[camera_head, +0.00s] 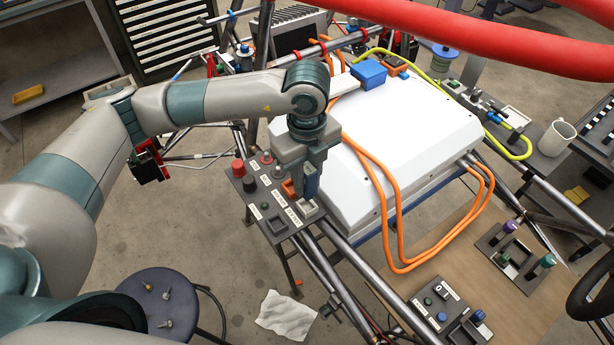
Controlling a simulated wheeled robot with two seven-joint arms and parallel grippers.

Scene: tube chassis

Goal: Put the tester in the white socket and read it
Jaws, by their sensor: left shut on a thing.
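My left gripper (303,182) points down over the right end of a grey panel (249,191). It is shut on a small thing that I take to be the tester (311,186). A pale square socket (309,208) sits just under the fingertips. I cannot tell whether the tester is inside it or only above it. A dark socket (278,225) lies to its left. My right gripper is not in view.
The panel carries a red knob (238,168), a black knob and several labels. A large white case (410,140) with orange cables (392,200) stands close on the right. Chassis tubes run below. A stool (165,295) is at lower left, a board with more panels (515,250) at lower right.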

